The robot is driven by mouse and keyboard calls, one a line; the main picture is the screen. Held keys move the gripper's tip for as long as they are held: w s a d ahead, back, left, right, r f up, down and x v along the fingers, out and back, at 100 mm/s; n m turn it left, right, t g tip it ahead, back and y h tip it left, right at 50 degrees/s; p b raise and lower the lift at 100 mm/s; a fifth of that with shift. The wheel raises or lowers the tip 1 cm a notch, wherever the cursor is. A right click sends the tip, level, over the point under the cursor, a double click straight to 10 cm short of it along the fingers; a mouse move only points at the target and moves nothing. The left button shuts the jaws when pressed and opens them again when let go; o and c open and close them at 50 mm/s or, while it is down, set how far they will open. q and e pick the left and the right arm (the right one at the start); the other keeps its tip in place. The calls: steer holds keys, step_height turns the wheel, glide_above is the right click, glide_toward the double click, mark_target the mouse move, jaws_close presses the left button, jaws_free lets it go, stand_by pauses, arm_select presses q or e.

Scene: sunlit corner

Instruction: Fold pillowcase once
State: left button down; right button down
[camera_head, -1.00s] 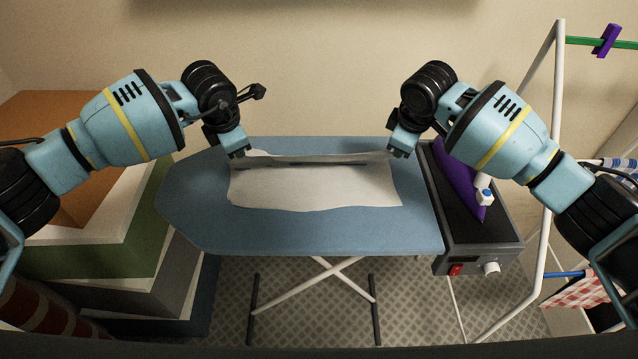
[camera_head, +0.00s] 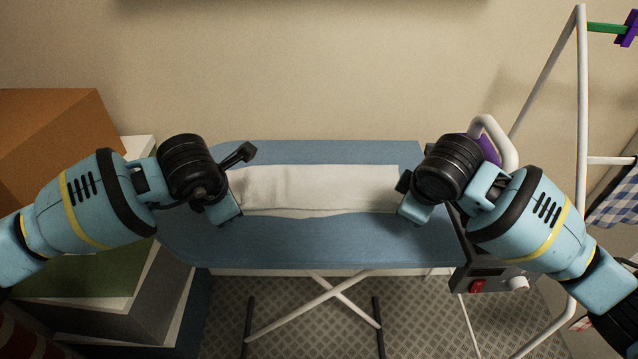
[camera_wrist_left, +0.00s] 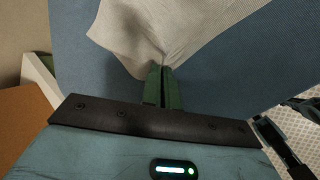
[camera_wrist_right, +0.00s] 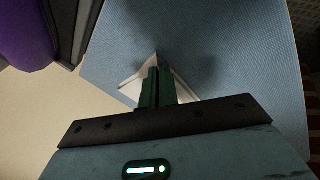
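The white pillowcase (camera_head: 315,185) lies on the blue ironing board (camera_head: 300,243) as a narrow, doubled strip. A thin lower layer shows along its near edge. My left gripper (camera_head: 234,216) is at the strip's left near corner; in the left wrist view its green fingers (camera_wrist_left: 163,72) are together with the cloth (camera_wrist_left: 155,30) pinched at their tips. My right gripper (camera_head: 404,216) is at the right near corner; in the right wrist view its fingers (camera_wrist_right: 154,72) are together on a small tip of cloth (camera_wrist_right: 136,79). Most of the cloth there is hidden.
A purple iron (camera_head: 488,148) stands right of the board, partly behind my right arm, on a dark station with a red switch (camera_head: 477,286). A white drying rack (camera_head: 582,90) is at the far right. Stacked boxes (camera_head: 60,130) stand at the left. The board's near part is bare.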

arm_select(q)
steer(key=c, duration=2.1)
jaws_free()
steer(key=shift+c, duration=0.2)
arm_select(e)
steer(key=c, duration=2.1)
jaws_free()
steer(key=shift+c, duration=0.2)
arm_select(q)
steer(key=o, duration=0.8)
arm_select(e)
steer(key=o, duration=0.8)
arm_select(q)
steer(key=v, duration=1)
steer(key=shift+s+r, duration=0.1)
steer(key=shift+s, duration=0.45)
arm_select(e)
steer(key=v, duration=0.5)
steer(key=s+v, duration=0.1)
steer(key=v, duration=0.4)
steer(key=shift+s+d+r, duration=0.1)
